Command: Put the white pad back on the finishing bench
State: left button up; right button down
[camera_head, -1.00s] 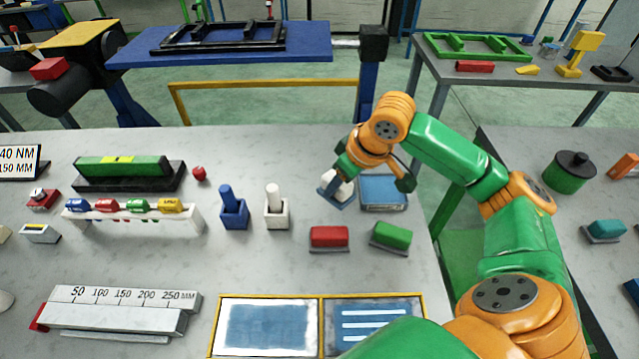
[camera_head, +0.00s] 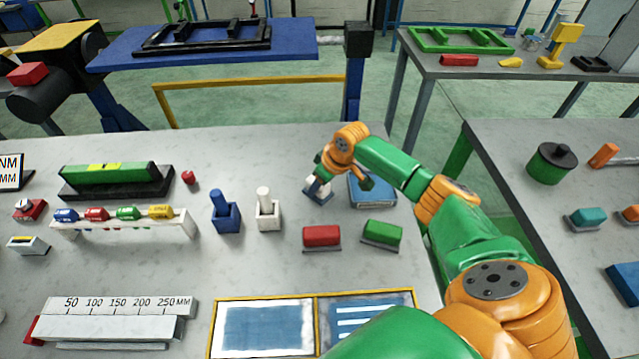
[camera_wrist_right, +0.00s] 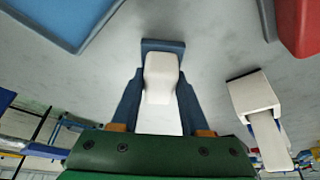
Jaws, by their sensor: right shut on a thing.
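My right gripper (camera_head: 322,182) is at the back right part of the near bench (camera_head: 270,270), left of a blue tray (camera_head: 371,190). In the right wrist view its two dark blue fingers (camera_wrist_right: 160,105) are shut on the white pad (camera_wrist_right: 160,78), a white block with a dark blue base at its far end. I cannot tell whether that base touches the bench. In the head view the pad is mostly hidden by the gripper. My left gripper is not in view. Which bench is the finishing bench is not marked.
A red pad (camera_head: 321,236) and a green pad (camera_head: 382,233) lie in front of my right gripper. White (camera_head: 267,212) and blue (camera_head: 225,215) holders stand to its left. Another bench (camera_head: 560,270) on the right bears a teal pad (camera_head: 585,217) and a dark green canister (camera_head: 552,164).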

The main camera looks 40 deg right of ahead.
jog(key=shift+c, duration=2)
grip_release()
jog(key=a+v, duration=0.1)
jog(key=v, duration=1.1)
jog(key=shift+d, duration=0.45)
jog(key=shift+s, duration=0.15)
